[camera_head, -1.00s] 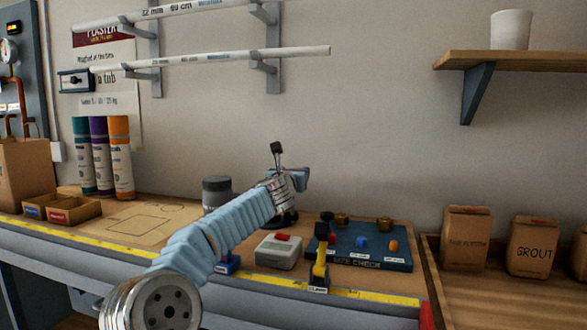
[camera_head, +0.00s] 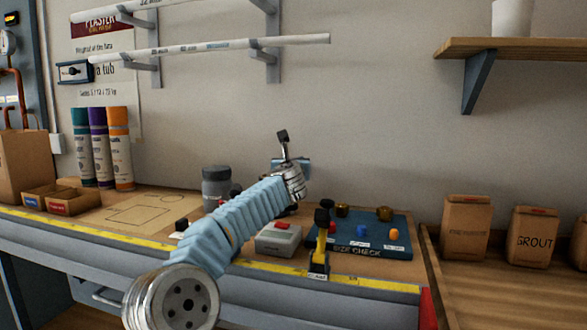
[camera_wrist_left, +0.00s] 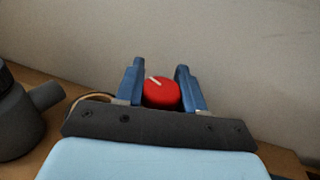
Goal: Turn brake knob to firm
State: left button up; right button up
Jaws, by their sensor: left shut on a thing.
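A red round knob (camera_wrist_left: 161,95) with a white pointer line shows in the left wrist view; the line points to the upper left. The two blue fingers of my left gripper (camera_wrist_left: 162,88) stand on either side of it, shut on it. In the head view my left arm reaches over the bench to the gripper (camera_head: 291,162), near the wall. The knob is hidden there behind my wrist, and no firm or soft marking is readable. My right gripper is in neither view.
A dark grey spouted thing (camera_wrist_left: 22,118) is left of my gripper in the wrist view. A grey jar (camera_head: 216,187), a grey box with a red button (camera_head: 278,238), a yellow-handled tool (camera_head: 320,245) and a blue size-check board (camera_head: 372,252) stand around my forearm.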

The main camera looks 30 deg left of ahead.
pick_arm(q)
jog(key=shift+d+f+n+g+y, duration=0.1)
jog(key=shift+f+n+g+y, duration=0.05)
jog(key=shift+n+g+y, duration=0.55)
jog(key=shift+s+a+n+g+y, duration=0.1)
jog(key=shift+a+n+g+y, duration=0.2)
jog(key=shift+n+g+y, duration=0.65)
jog(key=shift+t+y, duration=0.25)
jog(key=shift+t, duration=0.1)
jog(key=o, duration=1)
